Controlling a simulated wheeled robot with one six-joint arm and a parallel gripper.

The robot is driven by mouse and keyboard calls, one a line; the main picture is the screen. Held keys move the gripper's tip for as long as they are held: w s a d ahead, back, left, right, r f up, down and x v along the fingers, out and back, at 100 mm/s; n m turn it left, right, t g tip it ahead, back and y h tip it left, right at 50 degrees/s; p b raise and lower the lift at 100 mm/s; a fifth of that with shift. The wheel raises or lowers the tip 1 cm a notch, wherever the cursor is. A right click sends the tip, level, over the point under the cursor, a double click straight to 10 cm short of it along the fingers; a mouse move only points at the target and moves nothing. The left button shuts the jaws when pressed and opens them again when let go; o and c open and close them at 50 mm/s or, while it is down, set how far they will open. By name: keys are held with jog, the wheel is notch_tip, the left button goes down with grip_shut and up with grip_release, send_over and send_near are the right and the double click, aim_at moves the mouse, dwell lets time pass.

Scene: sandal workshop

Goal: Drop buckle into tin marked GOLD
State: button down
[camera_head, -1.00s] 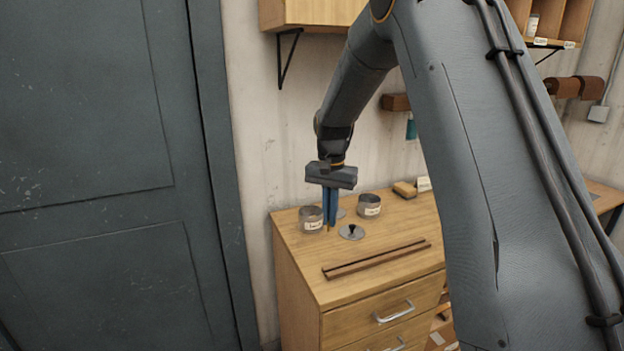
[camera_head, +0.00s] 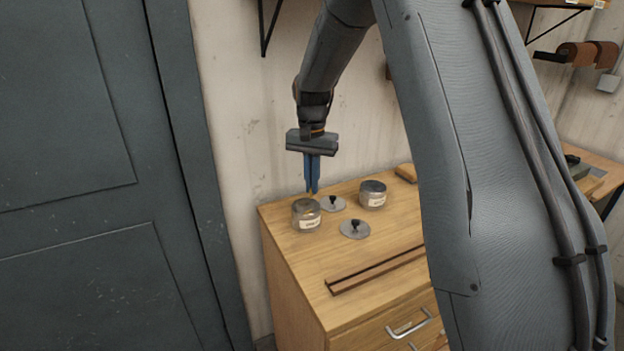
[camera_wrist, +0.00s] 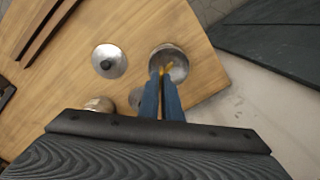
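Two small round metal tins with pale labels stand on the wooden drawer cabinet, a left tin (camera_head: 306,220) and a right tin (camera_head: 372,199). The labels are too small to read. My gripper (camera_head: 312,190) points down with its blue fingers close together, over the back of the left tin. In the wrist view, a small gold-coloured piece, seemingly the buckle (camera_wrist: 165,69), shows between the fingertips. There the left tin (camera_wrist: 180,52) is open right beyond the tips, and the right tin (camera_wrist: 97,104) is partly hidden by my gripper.
Two knobbed lids lie on the top, a front lid (camera_head: 356,230) and a back lid (camera_head: 332,205). A long brown strip (camera_head: 375,270) lies along the front of the cabinet top (camera_head: 300,265). A wall stands behind and a dark door (camera_head: 90,180) at the left.

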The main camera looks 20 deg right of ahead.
aim_at(312, 197)
jog(key=shift+f+b, duration=1.25)
jog(key=shift+f, duration=0.9)
jog(key=c, duration=1.9)
grip_release()
jog(key=shift+r, duration=0.1)
jog(key=shift+r+b, duration=1.15)
jog(key=shift+r, duration=2.75)
jog(key=s+f+n, duration=0.2)
jog(key=s+f, duration=0.1)
jog(key=s, duration=0.6)
jog(key=s+f+n+t, duration=0.1)
jog(key=s+f+n, duration=0.1)
jog(key=s, duration=0.7)
jog(key=s+f+n, duration=0.2)
jog(key=s+f, duration=0.2)
jog(key=s, duration=0.5)
jog(key=shift+f+n, duration=0.4)
